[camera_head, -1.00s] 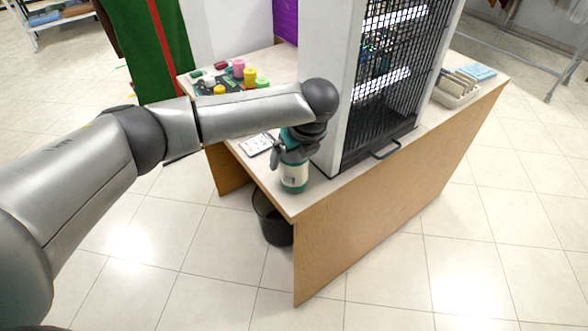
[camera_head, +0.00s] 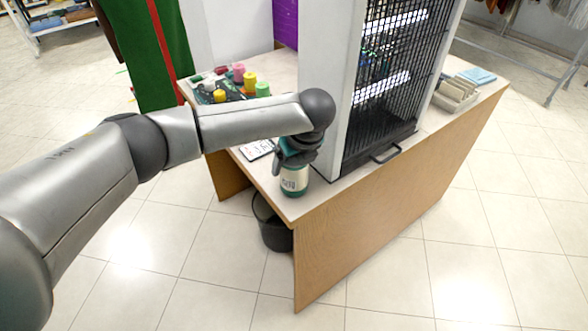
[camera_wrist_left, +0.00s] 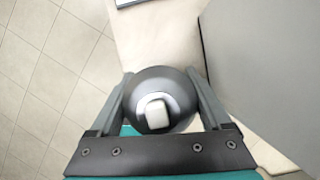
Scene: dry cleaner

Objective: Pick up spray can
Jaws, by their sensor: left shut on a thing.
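The spray can (camera_head: 294,181) stands upright near the front corner of the table, with a pale label and a teal lower rim. In the left wrist view the can's top (camera_wrist_left: 157,112), dark and round with a white nozzle, sits between the two fingers. My left gripper (camera_head: 287,160) comes down on the can from above and is shut on its upper part. In the left wrist view the left gripper's fingers (camera_wrist_left: 160,98) press on both sides of it. The can's upper part is partly hidden by the gripper. My right gripper is not in view.
A tall cabinet with a black mesh door (camera_head: 385,90) stands right beside the can. A black bin (camera_head: 272,226) is under the table (camera_head: 345,235). Open floor lies in front.

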